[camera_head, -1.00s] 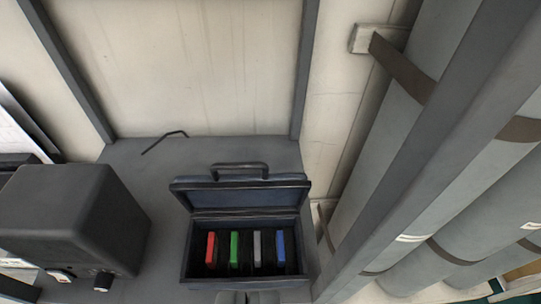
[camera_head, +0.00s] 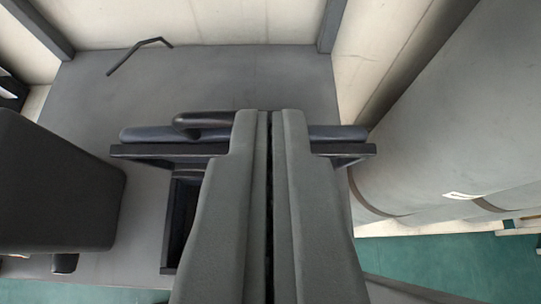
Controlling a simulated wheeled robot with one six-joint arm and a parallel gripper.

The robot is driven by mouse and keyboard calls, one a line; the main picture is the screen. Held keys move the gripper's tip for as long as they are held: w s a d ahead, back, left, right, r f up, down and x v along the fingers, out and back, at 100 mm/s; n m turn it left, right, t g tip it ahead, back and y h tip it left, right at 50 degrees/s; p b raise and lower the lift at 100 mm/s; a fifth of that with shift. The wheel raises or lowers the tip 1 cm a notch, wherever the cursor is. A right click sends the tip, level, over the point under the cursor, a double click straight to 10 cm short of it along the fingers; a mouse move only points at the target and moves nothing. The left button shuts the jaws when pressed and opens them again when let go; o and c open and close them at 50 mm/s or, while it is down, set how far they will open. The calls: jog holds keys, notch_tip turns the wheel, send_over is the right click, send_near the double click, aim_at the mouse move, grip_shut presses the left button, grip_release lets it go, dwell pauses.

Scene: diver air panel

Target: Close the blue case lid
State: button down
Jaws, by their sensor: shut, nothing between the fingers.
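The blue case (camera_head: 178,222) sits on the grey bench top, mostly hidden behind my gripper. Its lid (camera_head: 150,133) stands raised at the back of the case, seen nearly edge-on, with a dark handle (camera_head: 195,120) along its far side. My gripper (camera_head: 269,115) is shut and empty. It covers the middle of the case, and its tips overlap the lid in the picture. I cannot tell whether they touch the lid. The coloured items inside the case are hidden now.
A dark box (camera_head: 50,190) stands on the bench left of the case. A bent black rod (camera_head: 138,56) lies near the back wall. Large grey cylinders (camera_head: 450,130) stand at the right.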

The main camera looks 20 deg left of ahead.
jog(key=shift+x, duration=2.35)
